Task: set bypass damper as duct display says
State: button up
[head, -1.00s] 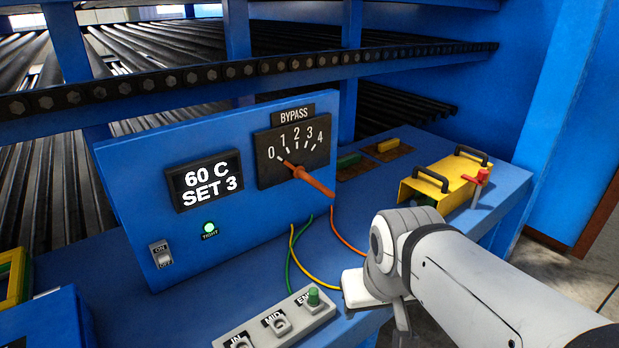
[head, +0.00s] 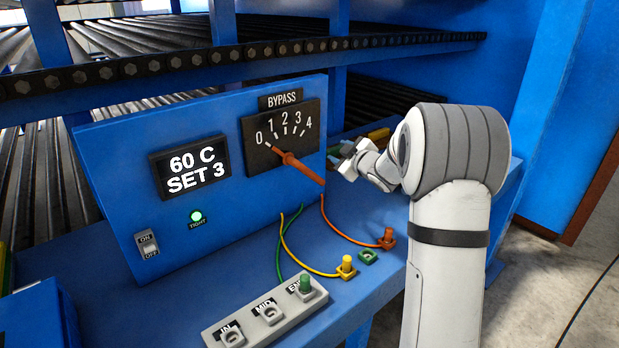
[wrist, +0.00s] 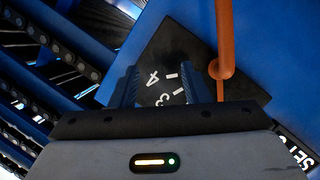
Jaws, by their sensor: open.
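The duct display (head: 190,167) on the blue panel reads "60 C SET 3". To its right is the black BYPASS dial (head: 300,152), marked 0 to 4. Its orange lever (head: 298,169) has its pointed end at 0 and its handle reaching down to the right. My gripper (head: 350,160) is to the right of the panel, near the handle's end but apart from it. In the wrist view, my gripper (wrist: 170,85) is open and empty, with the dial (wrist: 190,48) beyond the fingers and the orange lever (wrist: 225,45) by the right finger; contact cannot be told.
An ON/OFF switch (head: 147,244) and a lit green TIGHT lamp (head: 196,216) are on the panel. A grey socket strip (head: 268,312) lies in front. Yellow (head: 346,266) and orange (head: 387,238) plugs with cables lie on the blue bench. My arm covers the bench's right side.

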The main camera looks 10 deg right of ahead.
aim_at(315, 177)
notch_tip(315, 177, down, 11)
jog(key=w+a+n+g+y+b, duration=0.1)
jog(key=w+n+g+y, duration=0.1)
jog(key=n+y, duration=0.6)
jog(key=shift+m+y, duration=0.4)
jog(key=shift+m, duration=0.3)
jog(key=p+x, duration=0.1)
jog(key=x, duration=0.2)
jog(key=p+x, duration=0.1)
jog(key=x, duration=0.3)
jog(key=shift+a+f, duration=0.1)
jog(key=shift+a, duration=0.35)
grip_shut()
